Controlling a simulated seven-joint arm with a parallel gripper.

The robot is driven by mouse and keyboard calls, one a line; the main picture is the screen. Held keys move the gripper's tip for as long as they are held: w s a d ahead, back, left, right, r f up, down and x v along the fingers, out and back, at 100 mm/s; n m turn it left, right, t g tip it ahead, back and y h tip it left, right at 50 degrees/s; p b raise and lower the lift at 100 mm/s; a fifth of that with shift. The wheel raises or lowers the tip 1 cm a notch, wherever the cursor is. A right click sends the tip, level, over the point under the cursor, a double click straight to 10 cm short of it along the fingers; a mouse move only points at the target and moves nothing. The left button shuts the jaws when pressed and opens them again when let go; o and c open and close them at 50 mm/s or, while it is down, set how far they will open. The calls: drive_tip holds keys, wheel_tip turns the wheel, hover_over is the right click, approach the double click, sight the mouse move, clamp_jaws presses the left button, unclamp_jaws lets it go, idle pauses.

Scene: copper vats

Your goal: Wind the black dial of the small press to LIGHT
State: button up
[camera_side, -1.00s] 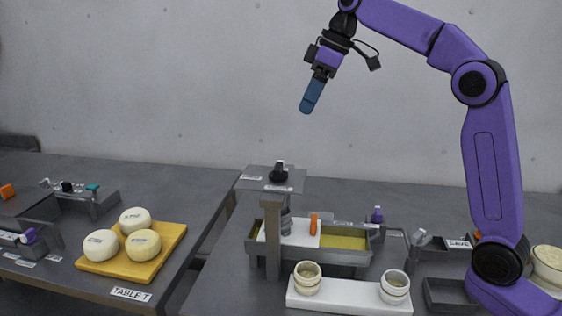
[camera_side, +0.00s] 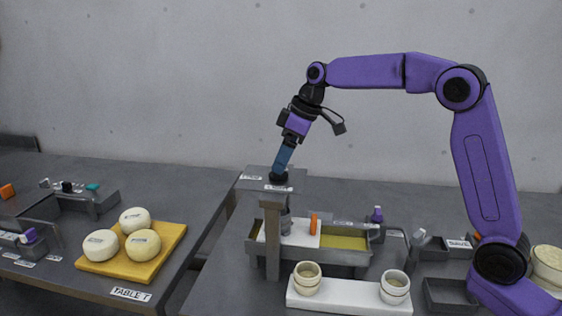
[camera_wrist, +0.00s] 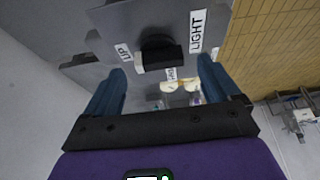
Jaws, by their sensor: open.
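The small press (camera_side: 271,230) stands on the right table with a grey plate on top. Its black dial (camera_side: 278,179) sits on that plate, partly covered by my gripper (camera_side: 280,170) in the side view. In the wrist view the black dial (camera_wrist: 160,50) lies between the two blue fingers of my open gripper (camera_wrist: 162,70), with space on both sides. A pale mark on the dial's bar is at its left end, toward the UP label (camera_wrist: 124,52). The LIGHT label (camera_wrist: 196,32) is on the right. A third label (camera_wrist: 171,73) is only partly readable.
A trough with yellowish contents (camera_side: 345,243) adjoins the press. A white board (camera_side: 345,299) with two pale cups lies in front. A small purple-topped item (camera_side: 377,215) stands right of the press. A yellow board (camera_side: 130,262) with three cheeses is on the left table.

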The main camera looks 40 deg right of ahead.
drive_tip(key=shift+x, duration=1.15)
drive_tip(key=c, duration=1.1)
drive_tip(key=shift+o, duration=0.2)
